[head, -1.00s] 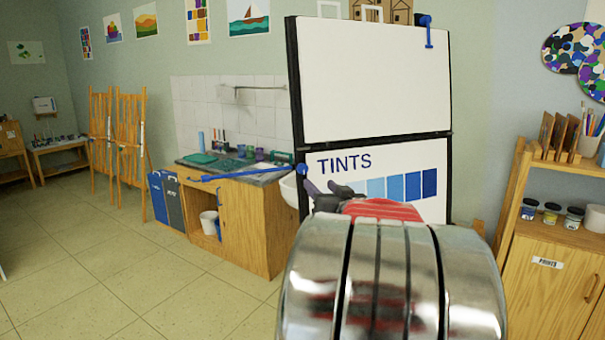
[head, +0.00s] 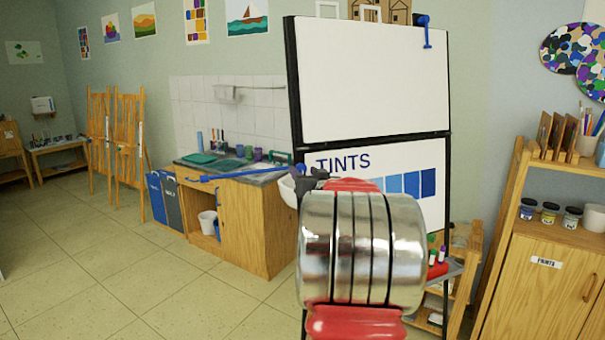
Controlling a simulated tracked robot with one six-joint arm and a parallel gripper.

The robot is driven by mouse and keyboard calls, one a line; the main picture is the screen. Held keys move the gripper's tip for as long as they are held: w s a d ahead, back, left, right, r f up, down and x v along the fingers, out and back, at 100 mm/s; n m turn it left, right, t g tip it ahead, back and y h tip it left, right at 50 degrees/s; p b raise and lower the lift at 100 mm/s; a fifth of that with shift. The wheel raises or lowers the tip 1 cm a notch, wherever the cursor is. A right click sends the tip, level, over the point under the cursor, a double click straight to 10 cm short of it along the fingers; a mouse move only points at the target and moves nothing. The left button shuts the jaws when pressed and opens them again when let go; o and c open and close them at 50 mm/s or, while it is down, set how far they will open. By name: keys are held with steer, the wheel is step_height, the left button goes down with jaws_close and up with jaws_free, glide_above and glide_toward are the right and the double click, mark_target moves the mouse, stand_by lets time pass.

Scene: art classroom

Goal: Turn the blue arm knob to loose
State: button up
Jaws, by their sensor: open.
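The blue arm (head: 238,175) sticks out to the left from the left edge of the flipchart stand (head: 294,90), level with the TINTS sheet. Its blue knob (head: 300,169) is at the end by the stand's frame. My gripper (head: 310,180) is dark and open, just to the lower right of the knob in the picture. My arm's metal link hides part of the gripper. I cannot tell whether the fingers touch the knob or are around it. A second blue arm (head: 427,32) hangs folded down at the stand's top right.
A paint cabinet (head: 545,285) is at the right. The floor at left is clear.

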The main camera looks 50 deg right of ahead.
steer(key=shift+w+d, duration=0.3)
steer(key=shift+w, duration=0.1)
steer(key=shift+c, duration=0.7)
